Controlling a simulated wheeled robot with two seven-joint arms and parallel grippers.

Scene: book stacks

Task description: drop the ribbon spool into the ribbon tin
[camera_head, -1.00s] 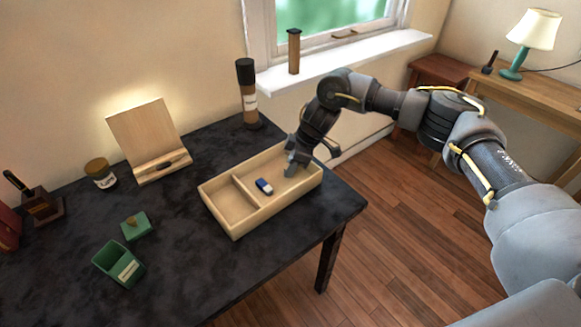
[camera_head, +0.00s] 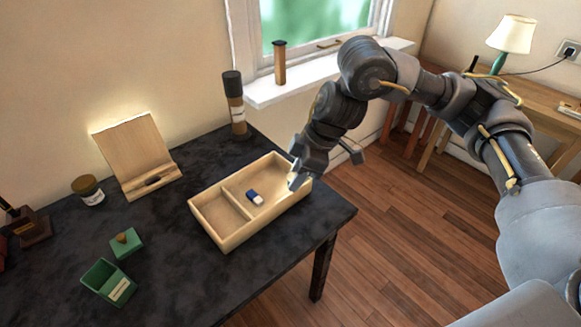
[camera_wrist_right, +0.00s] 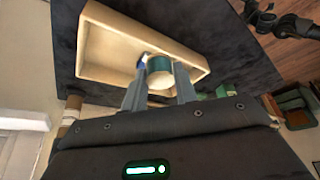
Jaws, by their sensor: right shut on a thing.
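My right gripper (camera_head: 295,182) is over the right end of the wooden tray, pointing down. In the right wrist view it is shut on the ribbon spool (camera_wrist_right: 160,71), a small teal cylinder with a pale end, held between the fingertips. In the head view the spool is mostly hidden by the gripper. The ribbon tin (camera_head: 108,284) is a green open box with a pale label on its side, at the table's front left, well left of the gripper. A green lid with a wooden knob (camera_head: 126,243) lies behind it. My left gripper is out of view.
The two-part wooden tray (camera_head: 207,213) holds a blue-and-white eraser (camera_head: 255,197). A wooden stand (camera_head: 135,155), a jar (camera_head: 88,190) and a tall dark-capped tube (camera_head: 235,105) stand at the back. Bare dark tabletop (camera_head: 185,245) lies between tray and tin.

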